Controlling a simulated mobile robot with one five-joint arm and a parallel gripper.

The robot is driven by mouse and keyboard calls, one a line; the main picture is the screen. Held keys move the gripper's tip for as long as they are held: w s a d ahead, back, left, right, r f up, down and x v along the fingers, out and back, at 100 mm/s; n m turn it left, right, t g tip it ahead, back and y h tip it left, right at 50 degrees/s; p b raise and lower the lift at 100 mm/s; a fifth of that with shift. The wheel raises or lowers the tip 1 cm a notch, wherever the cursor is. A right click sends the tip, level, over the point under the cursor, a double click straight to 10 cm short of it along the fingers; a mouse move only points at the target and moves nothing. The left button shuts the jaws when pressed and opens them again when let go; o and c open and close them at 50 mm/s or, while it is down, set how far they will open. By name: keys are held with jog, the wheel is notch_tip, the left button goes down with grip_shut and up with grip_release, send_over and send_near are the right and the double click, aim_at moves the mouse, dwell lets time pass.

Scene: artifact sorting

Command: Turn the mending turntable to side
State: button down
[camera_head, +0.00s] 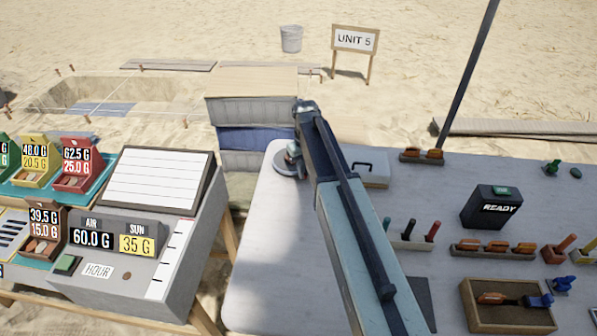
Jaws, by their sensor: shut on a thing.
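The mending turntable (286,170) looks like a small dark grey round disc at the far left corner of the pale table. My arm reaches out over the table from the lower right and covers part of the disc's right side. My gripper (293,151) points down at the end of the arm, right over the disc, and is shut on a part at its top. The fingertips are small and partly hidden, so the exact grip and the side the turntable faces cannot be told.
The pale table (262,255) is bare left of my arm. A light grey case (368,168) lies close right of the arm. A tool rack (410,243), a black READY box (491,208) and a wooden tray (500,318) stand further right. A console (125,255) stands left, across a gap.

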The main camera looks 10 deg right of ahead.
jog(key=shift+w+d+n, duration=0.3)
jog(key=shift+d+n, duration=0.15)
jog(key=shift+n, duration=0.15)
jog(key=shift+w+d+n, duration=0.25)
jog(key=shift+d+n, duration=0.2)
jog(key=shift+n, duration=0.15)
jog(key=shift+w+d+n, duration=0.75)
jog(key=shift+d+n, duration=0.1)
jog(key=shift+n, duration=0.55)
jog(key=shift+w+d+n, duration=0.35)
jog(key=shift+w+n, duration=0.15)
jog(key=shift+n, duration=0.25)
jog(key=shift+w+d+n, duration=0.35)
jog(key=shift+w+n, duration=0.1)
jog(key=shift+n, duration=0.3)
jog(key=shift+w+d+n, duration=0.2)
jog(key=shift+w+n, duration=0.25)
jog(key=shift+n, duration=0.15)
jog(key=shift+w+d+n, duration=0.2)
jog(key=shift+w+n, duration=0.25)
jog(key=shift+n, duration=0.15)
jog(key=shift+w, duration=0.1)
jog(key=c, duration=1.4)
grip_release()
jog(key=shift+c, duration=0.2)
jog(key=shift+r, duration=0.1)
